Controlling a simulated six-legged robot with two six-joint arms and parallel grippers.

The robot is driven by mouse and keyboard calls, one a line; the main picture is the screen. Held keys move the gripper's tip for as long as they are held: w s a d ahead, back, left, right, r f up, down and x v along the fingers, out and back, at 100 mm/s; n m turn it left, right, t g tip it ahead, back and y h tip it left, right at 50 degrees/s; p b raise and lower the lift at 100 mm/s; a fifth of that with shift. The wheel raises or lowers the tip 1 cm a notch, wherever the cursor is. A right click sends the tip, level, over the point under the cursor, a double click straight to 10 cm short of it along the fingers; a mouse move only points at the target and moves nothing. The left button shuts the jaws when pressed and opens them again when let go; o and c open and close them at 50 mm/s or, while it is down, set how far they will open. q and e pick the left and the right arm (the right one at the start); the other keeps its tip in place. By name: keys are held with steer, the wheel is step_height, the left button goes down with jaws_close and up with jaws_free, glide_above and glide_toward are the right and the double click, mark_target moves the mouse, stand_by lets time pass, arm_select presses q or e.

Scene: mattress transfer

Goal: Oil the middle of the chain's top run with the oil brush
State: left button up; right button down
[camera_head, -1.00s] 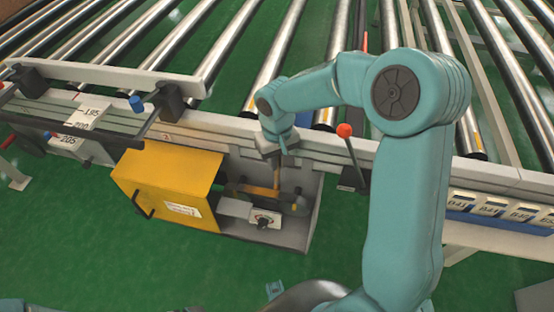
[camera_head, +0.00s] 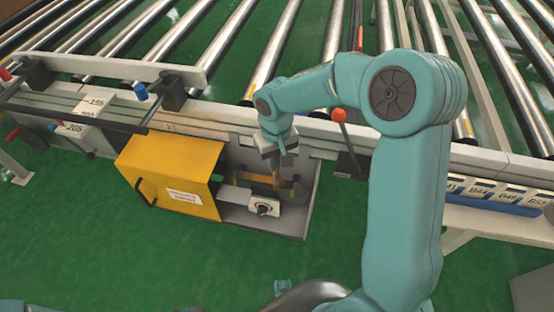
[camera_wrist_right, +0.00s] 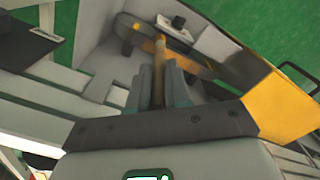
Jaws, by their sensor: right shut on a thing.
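My right gripper (camera_head: 277,158) is shut on the oil brush (camera_head: 276,176), which points down into the open chain housing (camera_head: 292,222). In the right wrist view the brush (camera_wrist_right: 160,58) stands between the two fingers (camera_wrist_right: 164,88), its tip over or against the chain's dark band (camera_wrist_right: 190,62). I cannot tell whether it touches. The chain (camera_head: 258,184) runs across inside the housing, partly hidden by brush and gripper.
A yellow cover (camera_head: 170,170) with a black handle stands open on the housing's left. A grey box with a dark knob (camera_head: 263,208) sits in front of the chain. A red-knobbed lever (camera_head: 339,115) stands to the right. Conveyor rollers (camera_head: 265,60) lie behind.

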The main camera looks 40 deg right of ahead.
step_height(320, 180, up, 3)
steer(key=shift+f+p, duration=0.1)
steer(key=shift+p, duration=0.75)
steer(key=shift+r+p, duration=2.05)
steer(key=shift+r, duration=0.6)
